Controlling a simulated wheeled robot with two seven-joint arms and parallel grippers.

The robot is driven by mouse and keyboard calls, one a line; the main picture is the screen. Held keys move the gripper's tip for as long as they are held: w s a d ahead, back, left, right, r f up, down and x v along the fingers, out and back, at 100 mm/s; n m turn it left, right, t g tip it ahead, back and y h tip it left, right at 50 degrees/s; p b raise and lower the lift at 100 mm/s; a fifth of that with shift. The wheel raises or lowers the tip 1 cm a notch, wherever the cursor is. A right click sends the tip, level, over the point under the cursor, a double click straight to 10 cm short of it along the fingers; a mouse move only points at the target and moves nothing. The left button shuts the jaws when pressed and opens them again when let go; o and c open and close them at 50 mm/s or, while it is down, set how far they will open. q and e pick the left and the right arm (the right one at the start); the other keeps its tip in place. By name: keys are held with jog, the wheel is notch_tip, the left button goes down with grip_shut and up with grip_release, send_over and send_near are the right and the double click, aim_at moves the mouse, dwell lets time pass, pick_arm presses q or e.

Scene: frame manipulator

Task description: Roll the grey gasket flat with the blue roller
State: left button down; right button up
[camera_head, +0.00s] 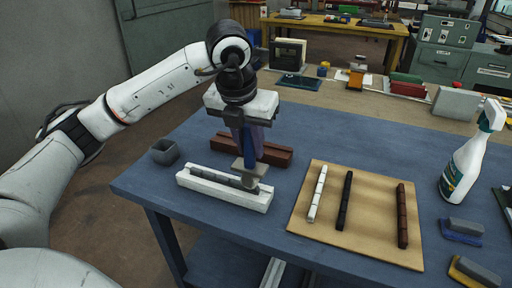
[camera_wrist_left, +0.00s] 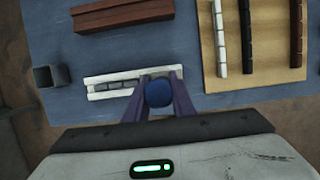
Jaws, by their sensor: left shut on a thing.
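My left gripper (camera_head: 246,138) is shut on the blue roller (camera_head: 240,147), held upright over the white frame (camera_head: 200,183). The roller's grey lower end (camera_head: 247,173) is at the right part of the frame; whether it touches the gasket is unclear. The grey gasket (camera_head: 222,178) lies in the frame's channel as several dark segments, its right part hidden by the roller. In the left wrist view, the roller's blue top (camera_wrist_left: 158,93) sits between the fingers, and the gasket (camera_wrist_left: 118,85) shows to its left. My right gripper is not in view.
A brown frame (camera_head: 272,152) lies behind the white one. A small grey open box (camera_head: 165,152) stands at left. A tan board (camera_head: 375,200) with white, black and brown strips lies right. A spray bottle (camera_head: 470,155) and blue and yellow-based blocks are farther right.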

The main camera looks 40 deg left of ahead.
pick_arm(q)
jog(key=shift+s+a+f, duration=0.1)
jog(key=shift+s+a, duration=0.05)
jog(key=shift+a, duration=0.6)
jog(key=shift+s+a+b, duration=0.15)
jog(key=shift+a+b, duration=0.1)
jog(key=shift+a, duration=0.5)
jog(key=shift+s+a+b, duration=0.1)
jog(key=shift+a+b, duration=0.15)
jog(key=shift+a, duration=0.6)
jog(key=shift+s+a+b, duration=0.2)
jog(key=shift+a, duration=0.55)
jog(key=shift+s+a+b, duration=0.15)
jog(key=shift+a, duration=0.55)
jog(key=shift+s+a+b, duration=0.2)
jog(key=shift+s+a, duration=0.05)
jog(key=shift+a, duration=0.5)
jog(key=shift+s+a+b, duration=0.2)
jog(key=shift+a, duration=0.65)
